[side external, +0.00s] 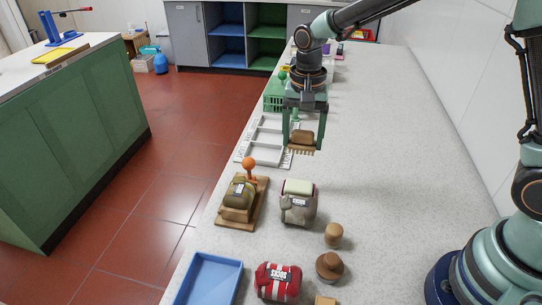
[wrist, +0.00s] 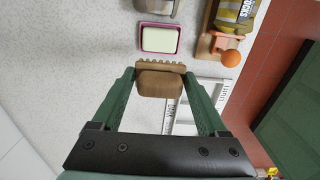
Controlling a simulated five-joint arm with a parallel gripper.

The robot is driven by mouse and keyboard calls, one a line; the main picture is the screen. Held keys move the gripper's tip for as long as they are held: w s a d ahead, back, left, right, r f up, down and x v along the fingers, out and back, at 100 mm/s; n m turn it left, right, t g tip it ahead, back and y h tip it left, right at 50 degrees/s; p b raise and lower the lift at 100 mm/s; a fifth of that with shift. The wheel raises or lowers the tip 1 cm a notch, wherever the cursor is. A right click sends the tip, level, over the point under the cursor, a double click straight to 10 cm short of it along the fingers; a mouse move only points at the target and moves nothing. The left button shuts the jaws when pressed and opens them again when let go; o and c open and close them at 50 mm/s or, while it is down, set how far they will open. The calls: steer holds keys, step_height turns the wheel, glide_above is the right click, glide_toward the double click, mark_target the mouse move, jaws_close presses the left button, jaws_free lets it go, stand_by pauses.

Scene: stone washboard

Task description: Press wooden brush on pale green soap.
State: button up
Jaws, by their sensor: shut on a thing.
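My gripper (side external: 304,138) is shut on the wooden brush (side external: 301,142), holding it above the counter. In the wrist view, the brush (wrist: 160,82) sits between the green fingers of the gripper (wrist: 160,76), its pale bristles at the far edge. The pale green soap (wrist: 160,40) lies in a pink-rimmed dish (wrist: 141,50) just beyond the bristles. In the side view the soap (side external: 299,187) is nearer the camera than the brush, next to a grey sock bundle. The brush appears apart from the soap.
A grey sock bundle (side external: 298,206) stands close by the soap. White trays (side external: 266,152) and a green basket (side external: 274,97) are at the left edge.

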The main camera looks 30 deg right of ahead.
mark_target(299, 185)
steer(key=shift+s+a+f, duration=0.2)
steer(key=shift+s+f, duration=0.05)
steer(key=shift+f, duration=1.1)
steer(key=shift+s+a+f, duration=0.25)
steer(key=shift+s+f, duration=0.05)
steer(key=shift+f, duration=1.1)
steer(key=shift+s+a+f, duration=0.2)
steer(key=shift+s+f, duration=0.05)
steer(key=shift+f, duration=1.1)
steer(key=shift+f, duration=0.55)
step_height(299, 185, up, 7)
stand_by(0.4)
